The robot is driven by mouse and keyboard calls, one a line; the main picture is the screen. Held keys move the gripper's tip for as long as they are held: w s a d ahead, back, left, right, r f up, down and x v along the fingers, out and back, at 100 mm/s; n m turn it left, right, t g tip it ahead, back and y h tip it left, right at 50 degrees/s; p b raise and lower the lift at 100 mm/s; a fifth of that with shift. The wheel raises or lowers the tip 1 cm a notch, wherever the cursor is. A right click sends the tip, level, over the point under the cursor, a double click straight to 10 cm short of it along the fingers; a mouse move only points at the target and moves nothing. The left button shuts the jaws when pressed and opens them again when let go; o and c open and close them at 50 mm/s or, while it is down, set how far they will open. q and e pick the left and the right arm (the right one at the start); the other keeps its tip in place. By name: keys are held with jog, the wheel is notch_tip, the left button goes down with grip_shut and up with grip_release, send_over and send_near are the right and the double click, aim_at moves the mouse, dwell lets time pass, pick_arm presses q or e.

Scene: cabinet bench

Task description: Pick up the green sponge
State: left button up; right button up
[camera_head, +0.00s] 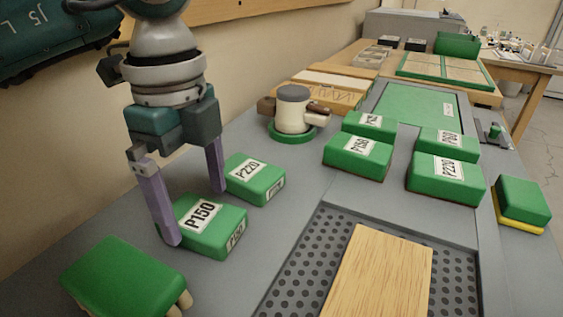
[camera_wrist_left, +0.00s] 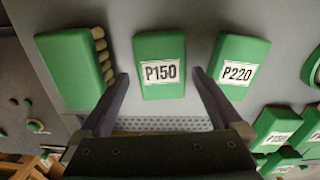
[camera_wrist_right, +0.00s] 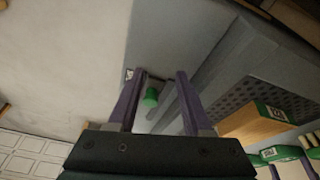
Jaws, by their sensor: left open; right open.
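Several green blocks lie on the grey bench. One labelled P150 (camera_head: 211,226) lies at the left; it also shows in the left wrist view (camera_wrist_left: 161,90). A P220 block (camera_head: 255,179) lies beyond it. A plain green block with a yellow underside (camera_head: 524,200) sits at the far right edge. Which one is the sponge is not clear by name. My left gripper (camera_head: 193,217) points down, open, its fingers either side of the P150 block; contact cannot be told. My right gripper (camera_wrist_right: 160,75) is open and empty, outside the head view.
A green block with tan pegs (camera_head: 130,278) lies at front left. A wooden board (camera_head: 380,275) lies on the perforated panel (camera_head: 312,248). A round sander (camera_head: 292,110) stands behind. More labelled blocks (camera_head: 446,178) lie right of centre. A green knob (camera_wrist_right: 151,97) shows near my right fingers.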

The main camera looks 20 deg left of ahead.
aim_at(200, 215)
pick_arm(q)
notch_tip(200, 215, down, 2)
jog(key=shift+f, duration=0.1)
jog(key=shift+w, duration=0.1)
jog(key=shift+c, duration=0.2)
jog(key=c, duration=1.1)
notch_tip(200, 215, up, 10)
jog(key=shift+r+p, duration=0.1)
jog(key=shift+p, duration=0.45)
